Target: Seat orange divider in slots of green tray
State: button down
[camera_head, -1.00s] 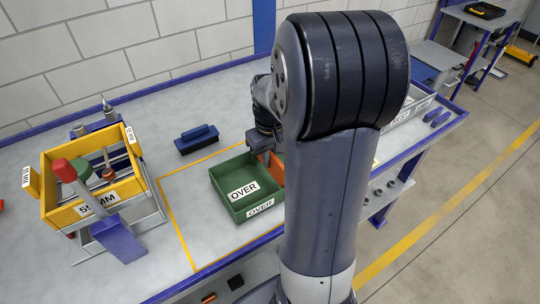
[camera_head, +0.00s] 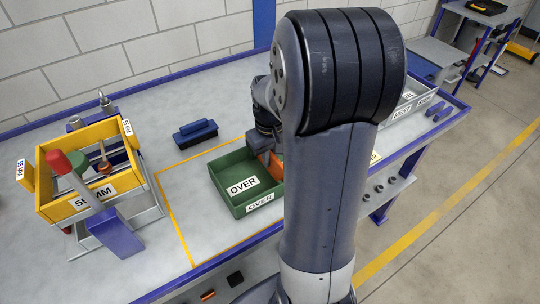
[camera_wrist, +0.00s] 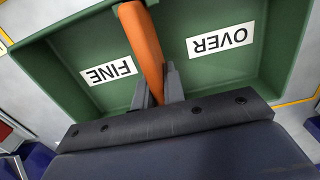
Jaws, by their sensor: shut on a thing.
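My gripper (camera_wrist: 157,88) is shut on the orange divider (camera_wrist: 142,42), which runs over the middle of the tray between the labels. In the head view the divider (camera_head: 277,167) is at the tray's right part, partly hidden by my arm. The slots are hidden, and I cannot tell whether the divider's ends are in them.
A blue-handled block (camera_head: 195,133) lies behind the tray. A grey bin (camera_head: 408,108) is at the right. Bench inside the yellow line is clear left of the tray.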

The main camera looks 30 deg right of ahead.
jog(key=shift+f, duration=0.4)
jog(key=c, duration=1.4)
grip_release()
jog(key=shift+r, duration=0.15)
notch_tip(320, 180, up, 11)
jog(key=shift+f, duration=0.15)
notch_tip(320, 180, down, 11)
jog(key=shift+r, duration=0.1)
jog(key=shift+r+p, duration=0.3)
jog(key=shift+r, duration=0.3)
